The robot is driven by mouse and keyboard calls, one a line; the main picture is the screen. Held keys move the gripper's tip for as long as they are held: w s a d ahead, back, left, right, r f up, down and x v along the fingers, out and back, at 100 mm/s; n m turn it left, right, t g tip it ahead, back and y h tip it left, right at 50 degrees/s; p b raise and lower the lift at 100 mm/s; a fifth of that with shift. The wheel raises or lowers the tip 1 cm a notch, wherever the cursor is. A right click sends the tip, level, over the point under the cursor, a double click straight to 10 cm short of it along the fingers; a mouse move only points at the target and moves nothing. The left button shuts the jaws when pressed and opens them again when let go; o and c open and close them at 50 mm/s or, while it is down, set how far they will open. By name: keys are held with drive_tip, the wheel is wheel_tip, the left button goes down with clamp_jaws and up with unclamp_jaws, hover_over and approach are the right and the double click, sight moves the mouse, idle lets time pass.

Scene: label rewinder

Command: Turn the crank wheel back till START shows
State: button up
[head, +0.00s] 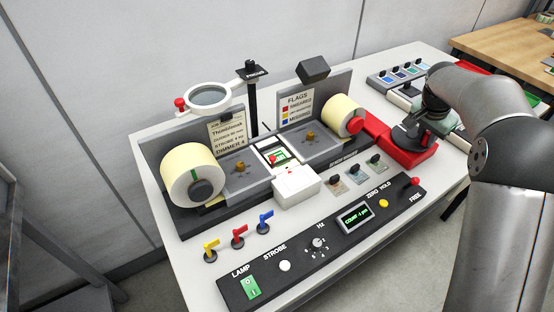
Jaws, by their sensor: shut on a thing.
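The crank wheel (402,138) is a dark disc on top of a red housing (388,149), at the right end of the label rewinder. My gripper (425,124) reaches down over the wheel from the right and is shut on its handle. The fingertips and handle are small and dark, so the exact grip is hard to see. Two cream label rolls stand on the rewinder, a large one (190,175) at left and a smaller one (343,115) with a red hub at right. The middle window (276,153) shows a label with green on it; I cannot read START there.
A front control panel (330,235) carries a small display (355,217) reading a count of about 4. A ring magnifier (208,97) and a focus post (252,95) rise behind the rewinder. Colored flags (239,233) stand front left. My arm covers the right side.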

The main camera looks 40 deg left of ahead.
drive_tip(key=o, duration=0.8)
drive_tip(key=shift+s+a+r+p, duration=0.15)
drive_tip(key=shift+r+p, duration=0.2)
drive_tip(key=shift+r, duration=0.25)
drive_tip(key=p+v, duration=0.2)
drive_tip(key=v, duration=0.1)
drive_tip(key=p+v, duration=0.1)
drive_tip(key=v, duration=0.3)
drive_tip(key=shift+r+p, duration=0.35)
drive_tip(key=shift+p, duration=0.05)
